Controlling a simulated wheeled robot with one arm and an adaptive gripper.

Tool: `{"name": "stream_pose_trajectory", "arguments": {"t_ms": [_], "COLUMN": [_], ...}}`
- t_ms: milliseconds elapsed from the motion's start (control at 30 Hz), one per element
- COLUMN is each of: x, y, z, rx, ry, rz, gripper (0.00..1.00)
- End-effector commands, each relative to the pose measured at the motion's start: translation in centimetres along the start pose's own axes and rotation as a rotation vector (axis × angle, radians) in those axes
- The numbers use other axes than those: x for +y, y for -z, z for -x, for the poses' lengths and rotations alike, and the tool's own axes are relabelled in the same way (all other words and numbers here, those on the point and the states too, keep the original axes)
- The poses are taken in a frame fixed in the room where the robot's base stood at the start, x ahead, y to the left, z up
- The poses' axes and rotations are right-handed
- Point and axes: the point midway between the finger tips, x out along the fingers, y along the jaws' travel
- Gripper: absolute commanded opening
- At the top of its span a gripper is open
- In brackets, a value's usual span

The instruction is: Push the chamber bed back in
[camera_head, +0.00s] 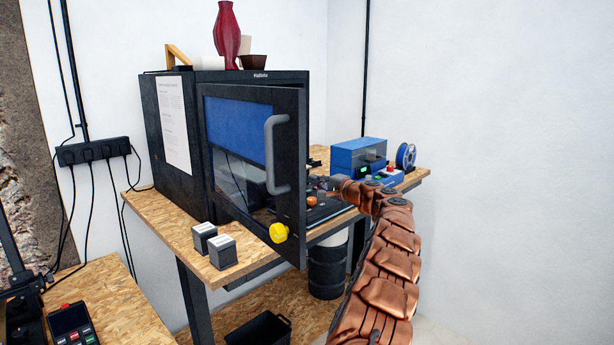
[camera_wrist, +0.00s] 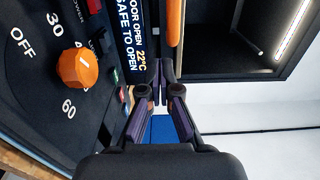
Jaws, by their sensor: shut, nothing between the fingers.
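The dark chamber machine (camera_head: 172,120) stands on a chipboard bench with its windowed door (camera_head: 292,215) swung open toward me. In the head view the door hides most of the opening. My gripper (camera_head: 333,183) is beyond the door's right edge, by the machine's front. In the wrist view my gripper (camera_wrist: 160,72) is shut and empty, its tips beside an orange strip (camera_wrist: 174,25). This may be the front edge of the chamber bed; I cannot tell if they touch. The dark, lit chamber interior (camera_wrist: 255,50) lies to the right. How far out the bed stands is unclear.
The control panel has an orange dial (camera_wrist: 76,70) and a display (camera_wrist: 130,40) reading "DOOR OPEN 22°C SAFE TO OPEN", close left of my fingers. A blue machine (camera_head: 358,155) and blue spool (camera_head: 405,156) stand farther right. Two small grey boxes (camera_head: 222,251) sit at the bench's front.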

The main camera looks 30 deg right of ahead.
Motion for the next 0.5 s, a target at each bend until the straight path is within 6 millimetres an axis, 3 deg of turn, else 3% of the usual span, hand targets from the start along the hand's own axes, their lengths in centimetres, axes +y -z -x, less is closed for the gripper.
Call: {"name": "stream_pose_trajectory", "arguments": {"t_ms": [500], "x": [-0.2], "y": [0.0], "z": [-3.5], "rx": [0.000], "ry": [0.000], "rz": [0.002], "gripper": [0.00]}}
